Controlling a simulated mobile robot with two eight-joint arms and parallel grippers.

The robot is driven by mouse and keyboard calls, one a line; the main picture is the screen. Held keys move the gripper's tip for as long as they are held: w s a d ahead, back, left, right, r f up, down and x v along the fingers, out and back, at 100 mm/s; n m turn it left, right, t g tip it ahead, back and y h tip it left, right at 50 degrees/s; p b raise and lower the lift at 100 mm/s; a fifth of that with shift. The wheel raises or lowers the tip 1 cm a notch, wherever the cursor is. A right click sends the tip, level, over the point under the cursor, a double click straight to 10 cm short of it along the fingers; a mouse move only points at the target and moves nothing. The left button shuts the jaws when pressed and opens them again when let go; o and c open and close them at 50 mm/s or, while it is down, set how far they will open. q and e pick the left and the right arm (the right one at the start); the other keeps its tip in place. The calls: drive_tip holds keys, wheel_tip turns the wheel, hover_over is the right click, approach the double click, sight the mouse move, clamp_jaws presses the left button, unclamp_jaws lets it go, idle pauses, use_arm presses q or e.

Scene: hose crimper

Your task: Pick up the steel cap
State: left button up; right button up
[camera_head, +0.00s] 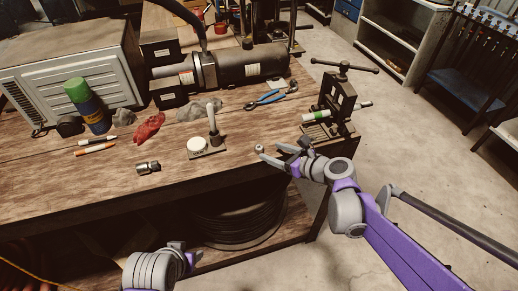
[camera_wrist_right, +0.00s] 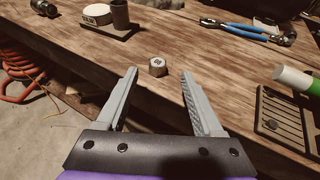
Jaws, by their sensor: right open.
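The steel cap (camera_wrist_right: 157,67) is a small, short metal cylinder standing on the wooden bench near its front edge. In the head view it shows as a small grey spot (camera_head: 259,148) by my right fingertips. My right gripper (camera_wrist_right: 157,88) is open and empty, its two fingers pointing toward the cap. The cap lies between the finger lines, around or just beyond the tips; exact depth is unclear. The right gripper (camera_head: 272,154) also shows over the bench's front edge in the head view. My left gripper (camera_head: 186,253) is low in front of the bench, its fingers hardly visible.
A bench vise (camera_head: 330,112) with a green-and-white tube stands right of the cap. A plate with a white disc (camera_head: 198,145) and post is at left, with a metal fitting (camera_head: 148,167) farther left. Blue pliers (camera_head: 265,100) lie behind. Bench around the cap is clear.

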sight(261, 149)
drive_tip(key=x, duration=0.5)
drive_tip(key=shift+a+f, duration=0.2)
drive_tip(key=shift+s, duration=0.1)
clamp_jaws()
